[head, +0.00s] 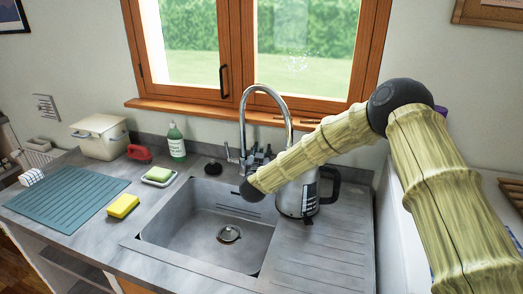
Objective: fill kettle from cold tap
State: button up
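The kettle (311,198), silver with a black handle on its right, stands upright on the drainer side just right of the sink basin, partly hidden behind my arm. The chrome tap (242,119) rises behind the sink with a high curved spout. A small lever (229,152) shows at the left of its base. My arm reaches from the right across the front of the kettle to the tap's base. Dark parts of my gripper (257,156) show close to the tap's base; the fingers are too small and overlapped to read, and contact with the tap cannot be told.
The sink basin (180,232) is empty, with a drain at its bottom. The ribbed drainer (318,252) is clear in front. A green bottle (176,145), a soap dish (159,178), a yellow sponge (123,206) and a teal mat (65,198) are left. The window (255,50) is behind.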

jog(key=shift+w, duration=0.25)
grip_shut()
jog(key=shift+f+b, duration=0.1)
jog(key=shift+b, duration=0.25)
